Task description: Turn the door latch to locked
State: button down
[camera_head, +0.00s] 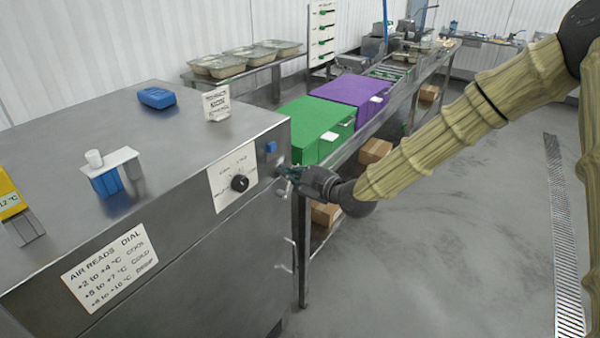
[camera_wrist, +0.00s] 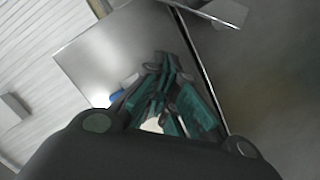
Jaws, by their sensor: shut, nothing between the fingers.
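A steel cabinet (camera_head: 228,270) with a dial (camera_head: 240,183) fills the left of the head view. My gripper (camera_head: 290,172) is at the right end of its front, just right of the dial panel. Small metal fittings (camera_head: 281,191) show on the cabinet beside my gripper; one may be the door latch, but its setting cannot be made out. In the wrist view my gripper's green fingers (camera_wrist: 168,92) are shut and empty, over a steel surface (camera_wrist: 100,50). I cannot tell whether they touch the latch, as the fingers hide that spot.
A door handle (camera_head: 289,255) sits lower on the cabinet front. Behind stands a bench with a green box (camera_head: 305,122) and a purple box (camera_head: 352,92). A blue block (camera_head: 157,97) and a small sign (camera_head: 217,104) stand on the cabinet. The floor (camera_head: 450,250) at right is clear.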

jog(key=shift+w+d+f+p, duration=0.3)
jog(key=shift+w+f+p, duration=0.2)
jog(key=shift+w+f, duration=0.25)
jog(key=shift+w+d+f+p, duration=0.25)
jog(key=shift+w+f+p, duration=0.2)
jog(key=shift+w+f, duration=0.25)
jog(key=shift+d, duration=0.1)
jog(key=shift+w+f+m, duration=0.1)
jog(key=shift+m, duration=0.2)
